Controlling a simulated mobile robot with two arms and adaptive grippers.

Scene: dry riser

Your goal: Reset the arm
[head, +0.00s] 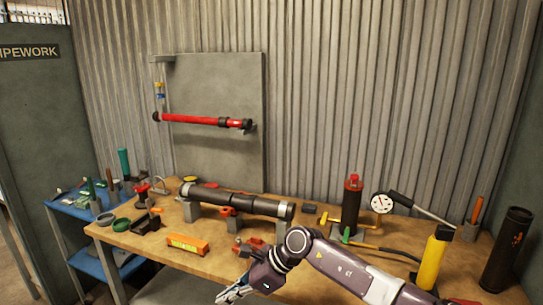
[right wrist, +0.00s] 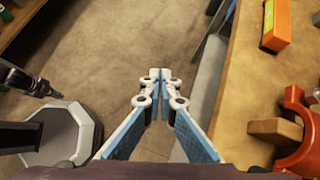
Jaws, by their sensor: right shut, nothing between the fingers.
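My right arm reaches in from the lower right of the head view, over the front of the wooden workbench (head: 155,246). My right gripper (head: 228,294) is at the bench's front edge, pointing down and left. In the right wrist view the gripper (right wrist: 160,78) has its fingertips together, with nothing between them. Below the fingertips is bare floor, with the bench to the right.
An orange box (head: 187,243) and a dark pipe (head: 237,201) on supports lie on the bench. A red pipe (head: 200,120) hangs on the wall panel. A yellow cylinder (head: 432,262) and a black cylinder (head: 507,248) stand at the right. A blue shelf cart (head: 75,207) is left.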

